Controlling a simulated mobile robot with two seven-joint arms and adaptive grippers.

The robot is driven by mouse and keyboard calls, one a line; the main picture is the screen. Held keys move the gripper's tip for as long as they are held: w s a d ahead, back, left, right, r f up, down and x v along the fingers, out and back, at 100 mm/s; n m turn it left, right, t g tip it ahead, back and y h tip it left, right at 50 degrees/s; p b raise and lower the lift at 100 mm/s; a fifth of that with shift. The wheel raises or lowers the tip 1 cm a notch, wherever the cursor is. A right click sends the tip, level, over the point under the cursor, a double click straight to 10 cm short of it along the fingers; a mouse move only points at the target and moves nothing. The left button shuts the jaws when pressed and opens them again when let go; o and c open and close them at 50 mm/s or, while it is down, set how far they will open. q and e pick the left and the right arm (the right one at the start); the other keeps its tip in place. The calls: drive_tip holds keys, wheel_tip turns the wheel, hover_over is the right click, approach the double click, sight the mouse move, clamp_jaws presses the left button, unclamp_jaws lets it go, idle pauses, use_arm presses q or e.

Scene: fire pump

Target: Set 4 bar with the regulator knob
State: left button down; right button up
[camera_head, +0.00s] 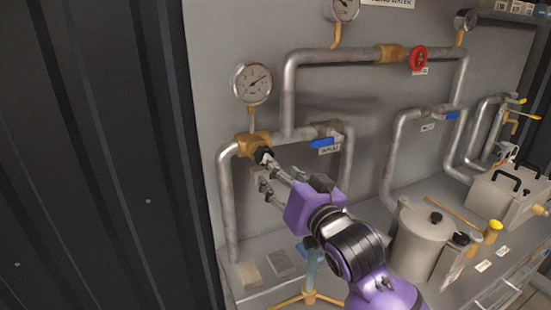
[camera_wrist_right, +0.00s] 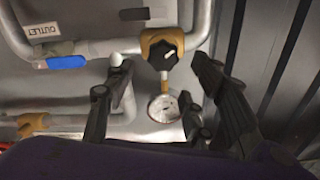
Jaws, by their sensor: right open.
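The regulator knob (camera_head: 263,155) is black with a white mark and sits on a brass regulator body (camera_head: 246,144) at the bend of the left pipe. The wrist view shows the knob (camera_wrist_right: 166,48) between and beyond my fingertips. The round white pressure gauge (camera_head: 252,83) stands above the regulator; its needle points to the upper right, but the numbers are too small to read. My right gripper (camera_head: 265,172) is open and empty just in front of the knob; its upper finger overlaps the knob's edge in the head view. Contact cannot be told. My left gripper is out of view.
A blue-handled outlet valve (camera_head: 321,142) is right of the regulator. A red handwheel (camera_head: 418,58) is on the upper pipe. A grey canister (camera_head: 419,238) and a grey box (camera_head: 505,196) stand on the bench at right. A dark corrugated wall (camera_head: 95,160) closes the left side.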

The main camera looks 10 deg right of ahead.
sight(263, 155)
drive_tip(key=w+a, duration=0.1)
drive_tip(key=w, duration=0.5)
drive_tip(key=shift+w+a, duration=0.15)
drive_tip(key=shift+w, duration=0.25)
drive_tip(key=c, duration=1.1)
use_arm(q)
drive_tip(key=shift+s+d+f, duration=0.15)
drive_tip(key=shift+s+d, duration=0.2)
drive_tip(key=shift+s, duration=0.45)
use_arm(e)
drive_tip(key=n, duration=0.4)
drive_tip(key=shift+r, duration=0.15)
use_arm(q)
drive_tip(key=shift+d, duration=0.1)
use_arm(e)
drive_tip(key=o, duration=1.1)
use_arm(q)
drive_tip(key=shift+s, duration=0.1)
